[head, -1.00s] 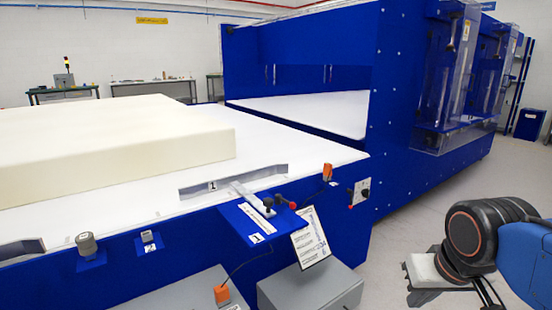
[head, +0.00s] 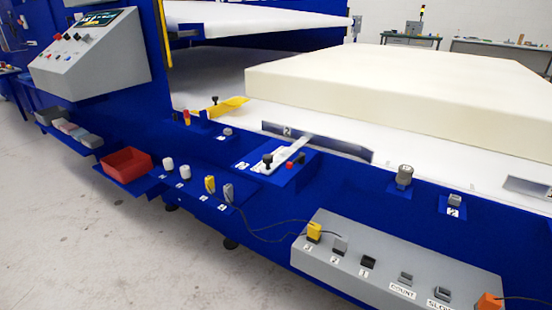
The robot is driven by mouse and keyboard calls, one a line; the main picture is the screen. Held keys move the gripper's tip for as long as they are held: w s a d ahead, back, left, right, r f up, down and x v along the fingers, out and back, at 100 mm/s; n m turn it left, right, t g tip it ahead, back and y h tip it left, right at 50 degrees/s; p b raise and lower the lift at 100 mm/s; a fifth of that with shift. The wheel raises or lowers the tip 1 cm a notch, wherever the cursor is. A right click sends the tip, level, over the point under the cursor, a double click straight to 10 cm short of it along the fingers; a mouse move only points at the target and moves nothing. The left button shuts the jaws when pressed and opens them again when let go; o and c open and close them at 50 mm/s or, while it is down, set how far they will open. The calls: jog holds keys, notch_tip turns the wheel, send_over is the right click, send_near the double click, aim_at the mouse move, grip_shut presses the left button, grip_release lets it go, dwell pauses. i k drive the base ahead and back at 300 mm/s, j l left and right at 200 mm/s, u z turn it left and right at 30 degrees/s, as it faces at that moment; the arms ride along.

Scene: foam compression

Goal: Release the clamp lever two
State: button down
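The clamp with lever two (head: 284,156) is on a blue bracket (head: 302,172) at the front edge of the machine bed, near the middle of the head view. It has a pale bar slanting up to the right, a black knob (head: 267,158) at its near left end and a small red part with a dark knob (head: 295,164) beside it. Behind it stands a grey metal strip (head: 330,146) marked 2, at the edge of the white bed. My gripper is not in the head view.
A large cream foam block (head: 400,95) lies on the white bed. A grey button box (head: 395,270) juts out at front right. A red bin (head: 126,164) and a control panel (head: 92,52) are at left. The floor (head: 100,240) at lower left is clear.

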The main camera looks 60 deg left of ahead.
aim_at(301, 160)
jog(key=k+l+u, duration=0.1)
jog(key=u, duration=1.85)
jog(key=i+l+u, duration=0.2)
jog(key=i+l, duration=0.05)
jog(key=l, duration=0.05)
